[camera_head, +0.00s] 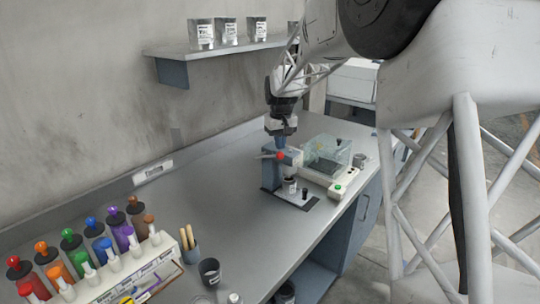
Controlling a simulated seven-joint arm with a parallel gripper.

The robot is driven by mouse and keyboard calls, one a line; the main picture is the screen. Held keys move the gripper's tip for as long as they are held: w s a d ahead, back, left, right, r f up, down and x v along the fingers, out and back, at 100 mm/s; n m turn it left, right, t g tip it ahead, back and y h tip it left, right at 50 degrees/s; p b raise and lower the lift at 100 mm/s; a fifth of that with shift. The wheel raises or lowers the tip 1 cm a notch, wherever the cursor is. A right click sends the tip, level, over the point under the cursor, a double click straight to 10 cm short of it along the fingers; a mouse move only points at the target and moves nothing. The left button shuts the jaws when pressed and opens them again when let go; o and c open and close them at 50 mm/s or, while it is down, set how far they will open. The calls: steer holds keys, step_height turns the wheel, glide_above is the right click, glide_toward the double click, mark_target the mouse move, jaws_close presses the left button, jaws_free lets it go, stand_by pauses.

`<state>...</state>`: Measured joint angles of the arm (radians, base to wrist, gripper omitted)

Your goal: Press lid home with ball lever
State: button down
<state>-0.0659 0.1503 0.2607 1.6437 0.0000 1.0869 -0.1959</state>
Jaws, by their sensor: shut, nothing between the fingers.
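A small lever press (270,172) stands on its dark base plate on the grey bench. A red ball (281,156) shows at its head, and a thin lever bar sticks out to the left there. A small tin (290,186) stands under the press head. Whether its lid is seated is too small to tell. My gripper (281,139) points down just above the press head and the red ball. Its fingers are shut and hold nothing. Contact with the ball cannot be made out.
A balance with a clear cover (328,153) stands right of the press. A rack of coloured bottles (110,265), a cup of wooden sticks (189,247) and a dark cup (210,271) are at the front left. The bench middle is clear. A wall shelf (215,46) holds tins.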

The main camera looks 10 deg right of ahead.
mark_target(280, 154)
steer(key=shift+f, duration=3.45)
steer(key=shift+r, duration=3.95)
steer(key=shift+r, duration=0.15)
steer(key=shift+r, duration=2.4)
